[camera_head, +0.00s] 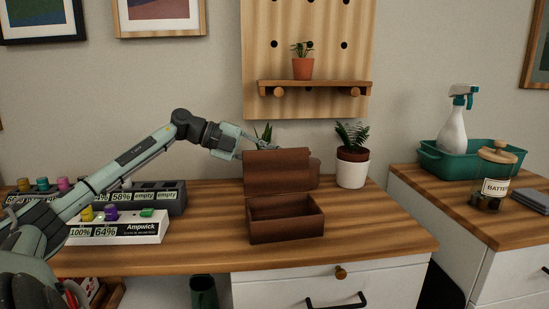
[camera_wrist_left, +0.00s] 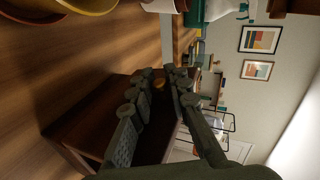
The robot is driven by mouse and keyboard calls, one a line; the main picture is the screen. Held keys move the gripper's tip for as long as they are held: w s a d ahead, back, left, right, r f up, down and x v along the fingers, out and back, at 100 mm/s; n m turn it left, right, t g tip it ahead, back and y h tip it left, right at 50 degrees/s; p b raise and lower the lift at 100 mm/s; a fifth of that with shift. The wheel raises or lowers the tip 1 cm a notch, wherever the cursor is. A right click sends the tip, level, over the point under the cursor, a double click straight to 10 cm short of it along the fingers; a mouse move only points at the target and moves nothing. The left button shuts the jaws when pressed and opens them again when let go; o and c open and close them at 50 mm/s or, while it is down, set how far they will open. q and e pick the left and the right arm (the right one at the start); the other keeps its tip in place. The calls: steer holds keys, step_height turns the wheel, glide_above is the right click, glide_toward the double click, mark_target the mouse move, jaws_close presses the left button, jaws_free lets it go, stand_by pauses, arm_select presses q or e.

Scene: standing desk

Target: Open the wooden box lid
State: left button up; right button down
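The dark brown wooden box (camera_head: 287,230) sits on the desk with its inside showing. Its lid (camera_head: 277,172) stands raised, nearly upright, at the back of the box. My left arm reaches in from the left, and its gripper (camera_head: 250,143) is at the lid's upper edge, partly hidden behind it. In the left wrist view the two fingers (camera_wrist_left: 160,78) are apart, with a dark brown panel (camera_wrist_left: 85,125), seemingly the lid, close beside and behind them. I cannot tell whether a finger touches it. My right gripper is not in view.
A white labelled rack (camera_head: 130,232) and a grey one (camera_head: 172,196) stand left. The desk front is clear (camera_head: 200,255).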

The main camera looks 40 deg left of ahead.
arm_select(q)
steer(key=shift+o, duration=1.3)
steer(key=v, duration=1.2)
steer(key=shift+r, duration=0.1)
